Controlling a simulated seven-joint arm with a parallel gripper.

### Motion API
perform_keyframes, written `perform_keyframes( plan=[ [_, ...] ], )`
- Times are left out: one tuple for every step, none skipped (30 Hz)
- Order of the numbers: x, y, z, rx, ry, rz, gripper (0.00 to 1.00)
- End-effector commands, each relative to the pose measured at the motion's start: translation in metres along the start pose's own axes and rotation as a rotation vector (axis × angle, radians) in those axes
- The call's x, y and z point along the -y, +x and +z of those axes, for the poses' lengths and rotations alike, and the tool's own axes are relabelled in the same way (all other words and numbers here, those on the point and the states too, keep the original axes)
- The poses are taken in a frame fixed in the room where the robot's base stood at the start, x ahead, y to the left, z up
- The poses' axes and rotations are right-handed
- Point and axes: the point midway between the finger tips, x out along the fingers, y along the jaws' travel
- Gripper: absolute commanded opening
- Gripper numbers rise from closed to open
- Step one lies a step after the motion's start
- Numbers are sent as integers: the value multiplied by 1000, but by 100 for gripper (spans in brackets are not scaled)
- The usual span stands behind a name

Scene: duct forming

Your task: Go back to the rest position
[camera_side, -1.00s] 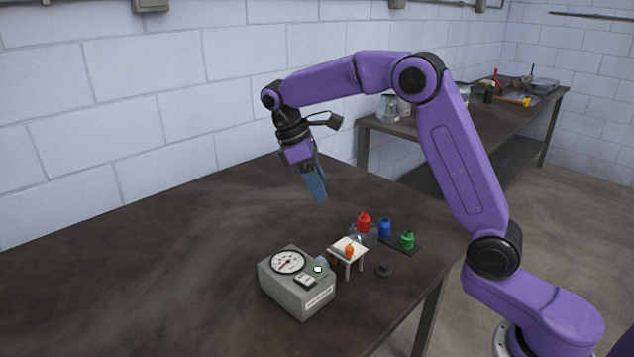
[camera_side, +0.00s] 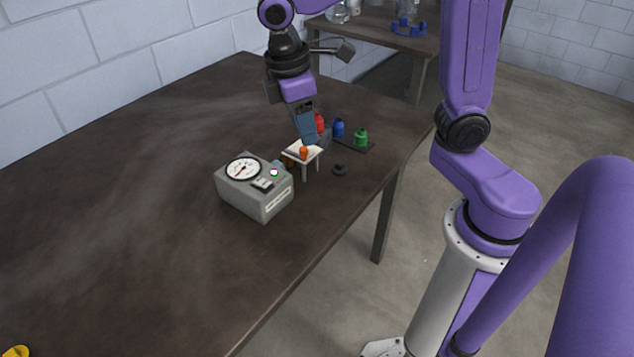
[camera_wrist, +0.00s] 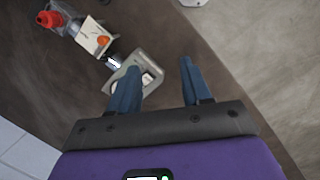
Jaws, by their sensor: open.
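My gripper (camera_side: 308,142) hangs from my purple arm above the table, with its blue fingers pointing down. In the side view its tips overlap the area just behind a small white stand (camera_side: 313,151); the exact height is hard to tell. In the wrist view my gripper (camera_wrist: 158,82) has its two blue fingers well apart, with nothing held between them. The white stand, with a small orange-red item (camera_side: 303,152) on it, shows at the upper left of the wrist view (camera_wrist: 88,30). No marked rest position shows.
A grey gauge box (camera_side: 262,203) stands left of the stand.

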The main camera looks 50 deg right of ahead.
Motion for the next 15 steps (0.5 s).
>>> perform_keyframes(
  plan=[
    [13, 2, 10, -18, -16, 3, 48],
    [20, 5, 14, -29, -23, 3, 48],
    [30, 7, 21, -44, -32, 3, 48],
    [37, 9, 27, -55, -40, 3, 48],
    [43, 12, 32, -64, -46, 2, 48],
    [52, 15, 40, -78, -57, 2, 48],
    [59, 18, 46, -90, -63, 1, 48],
    [65, 20, 52, -99, -69, -1, 48],
    [74, 24, 60, -113, -79, -3, 48],
    [80, 27, 66, -124, -85, -5, 48],
    [86, 30, 73, -134, -93, -7, 48],
    [93, 34, 81, -146, -100, -10, 48],
    [98, 37, 87, -155, -107, -13, 48],
    [103, 40, 93, -163, -112, -16, 48],
    [108, 44, 100, -173, -119, -20, 48]
  ],
)
